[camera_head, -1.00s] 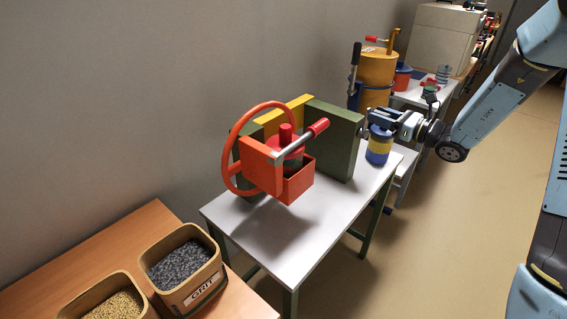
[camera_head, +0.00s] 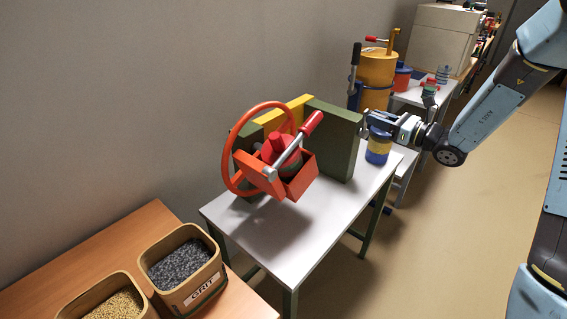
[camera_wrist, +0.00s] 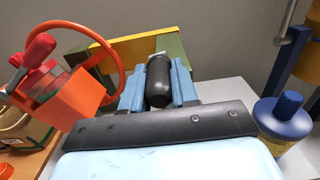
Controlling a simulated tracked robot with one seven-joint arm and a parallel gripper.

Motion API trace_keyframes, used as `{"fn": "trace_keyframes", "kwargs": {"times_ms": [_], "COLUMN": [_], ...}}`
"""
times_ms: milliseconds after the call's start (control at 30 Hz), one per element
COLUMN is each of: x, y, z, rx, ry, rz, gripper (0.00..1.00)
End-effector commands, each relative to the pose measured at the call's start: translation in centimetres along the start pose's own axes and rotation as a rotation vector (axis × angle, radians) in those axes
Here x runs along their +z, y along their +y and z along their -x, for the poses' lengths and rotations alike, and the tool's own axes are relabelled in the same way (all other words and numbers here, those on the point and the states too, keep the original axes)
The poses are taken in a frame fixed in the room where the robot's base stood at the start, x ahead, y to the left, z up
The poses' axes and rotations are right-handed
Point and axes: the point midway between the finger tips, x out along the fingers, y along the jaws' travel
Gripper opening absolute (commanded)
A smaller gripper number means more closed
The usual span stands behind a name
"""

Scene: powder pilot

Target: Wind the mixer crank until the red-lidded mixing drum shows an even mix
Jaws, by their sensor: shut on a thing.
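The mixer on the white table has green end plates (camera_head: 335,140), an orange wheel and a tilting orange cradle (camera_head: 301,178). The red-lidded mixing drum (camera_head: 284,151) sits in the cradle, tilted, under a bar with a red handle. It also shows at the left of the wrist view (camera_wrist: 40,56). Its contents are too small and too covered to judge. My gripper (camera_head: 372,118) is at the far right of the mixer, beyond the green plate. In the wrist view its blue fingers are shut on the black crank handle (camera_wrist: 158,84). The rest of the crank is mostly hidden.
A blue and yellow jar (camera_head: 378,147) stands on the table close below my gripper. A yellow drum unit with levers (camera_head: 378,68) stands behind. Bins of grit (camera_head: 184,266) and grain (camera_head: 112,306) are at front left. The white table's front (camera_head: 285,240) is clear.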

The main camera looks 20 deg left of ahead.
Motion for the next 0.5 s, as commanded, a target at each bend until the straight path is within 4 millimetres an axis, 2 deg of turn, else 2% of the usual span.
{"fn": "trace_keyframes", "kwargs": {"times_ms": [33,233,500], "x": [-0.6,-1.2,-1.2], "y": [0.7,2.4,2.6], "z": [0.1,0.1,0.1], "rx": [0.001,-0.001,-0.002], "ry": [0.009,0.010,0.009], "rz": [-0.008,-0.009,-0.006], "gripper": [0.00,0.00,0.00]}}
